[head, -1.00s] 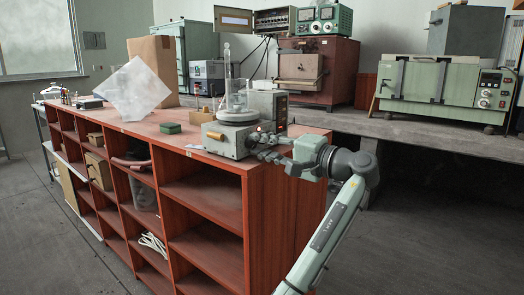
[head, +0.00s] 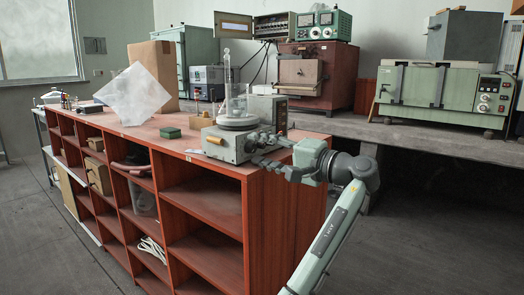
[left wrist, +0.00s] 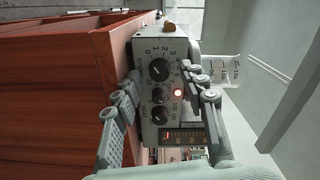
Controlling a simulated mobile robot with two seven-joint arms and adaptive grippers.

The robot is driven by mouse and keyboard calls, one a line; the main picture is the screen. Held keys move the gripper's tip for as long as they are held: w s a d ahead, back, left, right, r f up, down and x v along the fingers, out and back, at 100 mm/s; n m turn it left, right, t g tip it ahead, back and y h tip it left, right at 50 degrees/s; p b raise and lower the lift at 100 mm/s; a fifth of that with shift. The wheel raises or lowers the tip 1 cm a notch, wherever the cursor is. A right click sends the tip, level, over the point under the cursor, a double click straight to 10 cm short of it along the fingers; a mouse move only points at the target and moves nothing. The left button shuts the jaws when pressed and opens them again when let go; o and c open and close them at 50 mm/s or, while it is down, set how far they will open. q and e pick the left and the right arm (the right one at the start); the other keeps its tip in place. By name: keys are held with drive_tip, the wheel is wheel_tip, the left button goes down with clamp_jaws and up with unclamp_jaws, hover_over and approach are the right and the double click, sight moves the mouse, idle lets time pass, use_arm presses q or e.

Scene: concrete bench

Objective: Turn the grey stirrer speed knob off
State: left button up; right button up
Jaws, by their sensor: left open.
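The stirrer (head: 226,147) is a grey box on the red bench, with glassware on its top plate. In the left wrist view its front panel (left wrist: 149,133) faces me. A large dark grey knob (left wrist: 159,69) with a numbered scale sits uppermost. Contact with the large knob cannot be told. My right gripper is not in view.
The red shelf bench (head: 205,163) has open compartments below. A small green box (head: 170,132) and a tilted translucent sheet (head: 133,95) stand left of the stirrer. A glass beaker (left wrist: 222,69) shows close to the right finger. Ovens and instruments stand on the concrete bench (head: 440,145) behind.

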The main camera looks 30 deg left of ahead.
use_arm(q)
drive_tip(key=shift+d, duration=0.1)
drive_tip(key=s+d, duration=0.1)
drive_tip(key=d, duration=1)
drive_tip(key=shift+d, duration=0.4)
